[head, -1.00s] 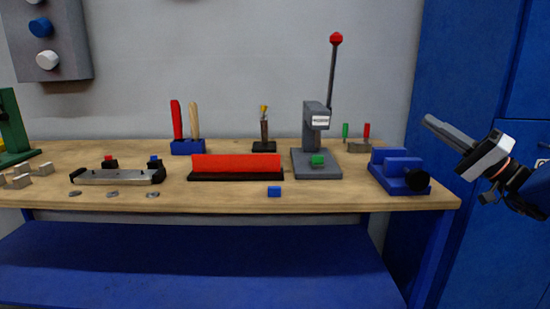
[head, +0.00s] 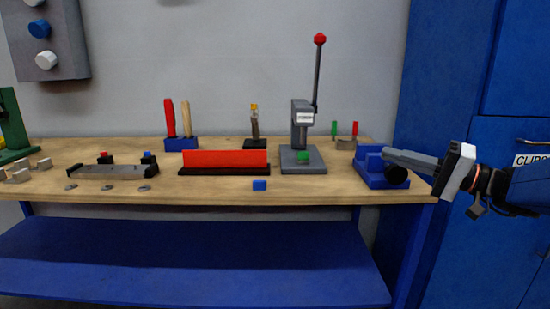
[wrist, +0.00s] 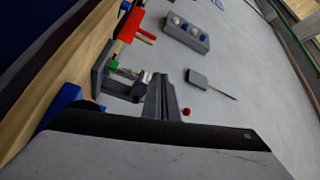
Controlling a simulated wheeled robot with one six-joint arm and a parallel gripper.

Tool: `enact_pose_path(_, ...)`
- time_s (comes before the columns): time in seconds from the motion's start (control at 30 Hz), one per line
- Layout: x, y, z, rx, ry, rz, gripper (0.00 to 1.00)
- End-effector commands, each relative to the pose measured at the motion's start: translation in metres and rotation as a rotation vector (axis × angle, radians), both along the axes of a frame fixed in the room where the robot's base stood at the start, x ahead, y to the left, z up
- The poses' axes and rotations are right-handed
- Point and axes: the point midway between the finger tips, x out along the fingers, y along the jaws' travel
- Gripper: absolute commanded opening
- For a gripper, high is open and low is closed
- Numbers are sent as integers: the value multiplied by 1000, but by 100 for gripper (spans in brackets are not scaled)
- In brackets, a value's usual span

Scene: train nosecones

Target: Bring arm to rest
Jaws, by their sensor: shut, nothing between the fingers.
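My gripper (head: 386,154) reaches in from the right in the head view, its long grey fingers pointing left. The fingers lie together with nothing between them. In the picture they overlap the blue vise (head: 370,168) at the bench's right end; I cannot tell the gap between them. My gripper also shows in the wrist view (wrist: 160,80), pointing along the bench with the wall beside it.
The wooden bench (head: 330,190) carries a lever press (head: 301,135), a red block on a black base (head: 225,160), a small blue block (head: 259,185) and a metal fixture (head: 112,171). Blue cabinets (head: 445,80) stand at right. A grey button box (head: 45,40) hangs upper left.

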Motion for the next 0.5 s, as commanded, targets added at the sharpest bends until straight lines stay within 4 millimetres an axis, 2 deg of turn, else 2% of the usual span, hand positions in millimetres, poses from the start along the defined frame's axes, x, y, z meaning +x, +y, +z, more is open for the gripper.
enact_pose_path(0.03, -8, 15, -10, -35, 36, 25, 0)
enact_pose_path(0.17, -36, 54, -49, -169, 172, 90, 0)
enact_pose_path(0.3, -78, 86, -104, -369, 330, 143, 0)
enact_pose_path(0.4, -109, 96, -142, -523, 418, 157, 0)
enact_pose_path(0.5, -139, 95, -177, -684, 485, 153, 0)
